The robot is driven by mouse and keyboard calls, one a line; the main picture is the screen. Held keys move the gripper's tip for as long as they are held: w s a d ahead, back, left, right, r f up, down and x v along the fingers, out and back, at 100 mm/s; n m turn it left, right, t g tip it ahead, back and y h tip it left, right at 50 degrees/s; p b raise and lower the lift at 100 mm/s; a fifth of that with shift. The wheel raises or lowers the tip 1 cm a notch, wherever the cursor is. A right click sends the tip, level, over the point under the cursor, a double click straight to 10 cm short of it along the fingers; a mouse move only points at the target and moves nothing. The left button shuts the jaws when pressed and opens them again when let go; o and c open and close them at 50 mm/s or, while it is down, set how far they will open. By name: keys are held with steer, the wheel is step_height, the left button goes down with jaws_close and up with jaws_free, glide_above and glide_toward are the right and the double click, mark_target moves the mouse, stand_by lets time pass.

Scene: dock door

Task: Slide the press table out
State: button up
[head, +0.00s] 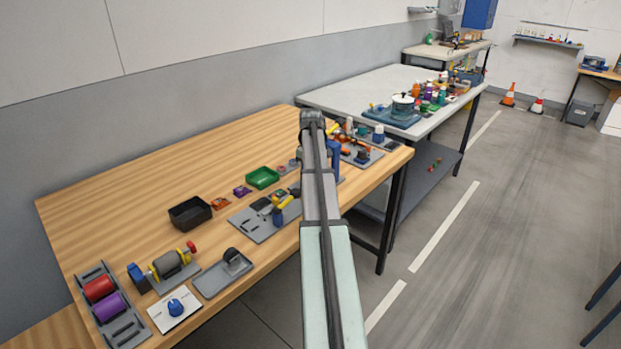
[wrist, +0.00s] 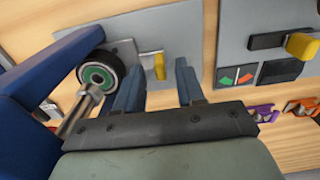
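In the wrist view a blue press frame (wrist: 35,120) fills the left side, with a metal ram (wrist: 82,112) pointing at a round black part with a green ring (wrist: 98,76). The round part sits at the edge of a small grey plate (wrist: 126,52), which looks like the press table. A yellow handle (wrist: 159,67) stands at its right end. My gripper (wrist: 158,72) is open, its two blue fingers apart on either side of the handle, no clear contact visible. In the head view the blue press (head: 335,158) is partly hidden behind my arm, which also hides my gripper.
To the right in the wrist view is a grey panel with a yellow lever (wrist: 302,46). Purple (wrist: 258,113) and orange clips lie near it. On the wooden bench (head: 150,190) in the head view stand a black bin (head: 190,213), a green bin (head: 262,178) and several fixtures.

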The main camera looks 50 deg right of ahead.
steer(key=shift+f, duration=0.95)
steer(key=shift+c, duration=0.3)
jaws_close()
